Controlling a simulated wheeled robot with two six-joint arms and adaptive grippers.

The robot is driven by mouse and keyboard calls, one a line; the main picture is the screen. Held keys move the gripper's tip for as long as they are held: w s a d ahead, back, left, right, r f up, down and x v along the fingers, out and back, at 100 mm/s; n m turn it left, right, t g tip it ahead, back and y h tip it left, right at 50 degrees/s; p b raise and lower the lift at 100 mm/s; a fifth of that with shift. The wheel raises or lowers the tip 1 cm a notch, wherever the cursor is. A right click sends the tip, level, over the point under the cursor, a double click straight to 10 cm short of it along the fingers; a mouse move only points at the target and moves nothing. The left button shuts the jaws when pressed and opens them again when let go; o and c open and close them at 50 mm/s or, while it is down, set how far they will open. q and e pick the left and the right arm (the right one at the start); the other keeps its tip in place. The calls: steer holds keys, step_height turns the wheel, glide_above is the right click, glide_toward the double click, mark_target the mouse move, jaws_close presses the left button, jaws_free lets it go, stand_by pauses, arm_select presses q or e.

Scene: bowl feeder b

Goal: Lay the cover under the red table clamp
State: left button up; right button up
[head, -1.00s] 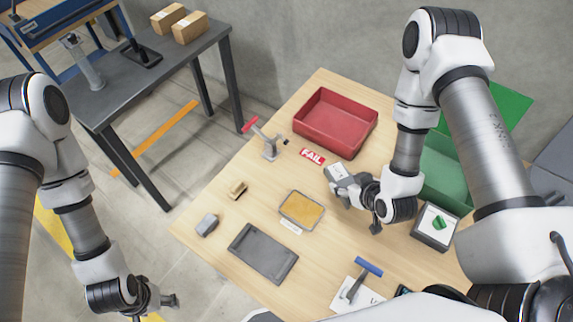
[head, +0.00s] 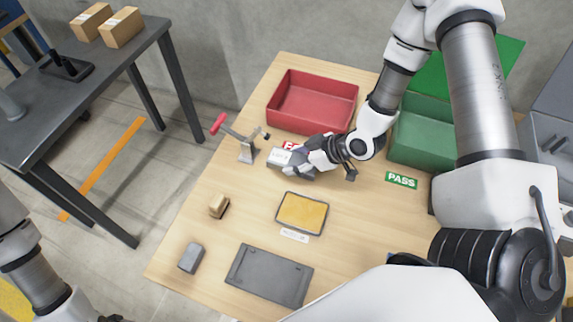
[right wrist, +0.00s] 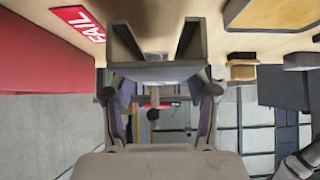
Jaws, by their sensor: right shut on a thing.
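The red-handled table clamp (head: 246,150) stands near the table's left edge. Its red handle (head: 218,123) points up to the left, and its arm with a dark tip reaches right, above the table. My right gripper (head: 296,165) is shut on the grey cover (head: 280,157) just right of the clamp, apart from it. In the right wrist view the cover (right wrist: 155,70) shows as a channel with two upright walls between the fingers; the clamp's red handle (right wrist: 157,105) shows beyond it. My left gripper is almost wholly cut off at the lower left.
The red bin (head: 313,103) stands behind the cover, with the partly covered FAIL label (head: 291,145) in front of it. The green bin (head: 420,135) and PASS label (head: 401,180) are right. A yellow-filled tray (head: 302,212), small blocks and a dark tray (head: 269,275) lie nearer.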

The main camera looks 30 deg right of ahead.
mark_target(288, 154)
steer(key=w, duration=0.3)
steer(key=shift+a+f, duration=0.15)
steer(key=shift+a, duration=0.25)
step_height(288, 154, down, 4)
steer(key=shift+r, duration=0.25)
steer(key=o, duration=1.4)
steer(key=shift+b, duration=0.3)
steer(key=shift+o, duration=0.2)
